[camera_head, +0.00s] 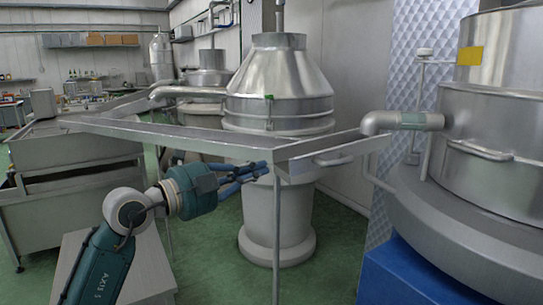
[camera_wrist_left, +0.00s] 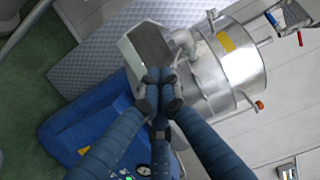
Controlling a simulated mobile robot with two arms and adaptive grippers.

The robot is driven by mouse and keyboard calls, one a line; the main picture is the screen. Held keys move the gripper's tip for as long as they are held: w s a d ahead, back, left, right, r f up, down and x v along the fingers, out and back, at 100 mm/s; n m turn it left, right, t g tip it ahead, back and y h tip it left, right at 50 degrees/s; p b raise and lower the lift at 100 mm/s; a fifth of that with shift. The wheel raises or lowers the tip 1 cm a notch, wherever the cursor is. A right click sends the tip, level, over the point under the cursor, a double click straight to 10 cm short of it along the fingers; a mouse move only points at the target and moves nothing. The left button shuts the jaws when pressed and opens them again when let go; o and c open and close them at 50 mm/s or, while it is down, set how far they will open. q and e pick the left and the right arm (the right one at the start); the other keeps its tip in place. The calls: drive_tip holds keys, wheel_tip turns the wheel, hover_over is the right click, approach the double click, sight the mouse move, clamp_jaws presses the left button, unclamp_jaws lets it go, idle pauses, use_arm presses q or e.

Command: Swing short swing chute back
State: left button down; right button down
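The short swing chute (camera_head: 325,148) is a shallow grey metal trough at the centre right of the head view. It reaches from a thin post towards the pipe outlet of the right tank, and a bar handle (camera_head: 335,160) is on its near side. My left gripper (camera_head: 266,168) is left of the post and the chute's left end, with the handle apart to its right. In the left wrist view its blue fingers (camera_wrist_left: 158,88) meet at the tips, with nothing visible between them. A grey angular metal piece lies beyond them; I cannot tell whether it is the chute. My right gripper is out of view.
A long metal trough (camera_head: 170,130) runs left from the post to a steel vat (camera_head: 75,175). A conical steel tank (camera_head: 278,85) stands behind. A large round tank (camera_head: 490,150) on a blue base (camera_head: 400,275) stands right. Green floor is free below the chute.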

sight(275, 159)
use_arm(q)
drive_tip(key=w+d, duration=0.1)
drive_tip(key=w, duration=0.1)
drive_tip(key=w+d+p, duration=0.1)
drive_tip(key=w, duration=0.2)
drive_tip(key=w+d+p, duration=0.1)
drive_tip(key=w, duration=0.1)
drive_tip(key=shift+w+d, duration=0.3)
drive_tip(key=shift+d, duration=0.1)
drive_tip(key=shift+w+a, duration=0.45)
drive_tip(key=shift+w, duration=0.05)
drive_tip(key=shift+a, duration=0.1)
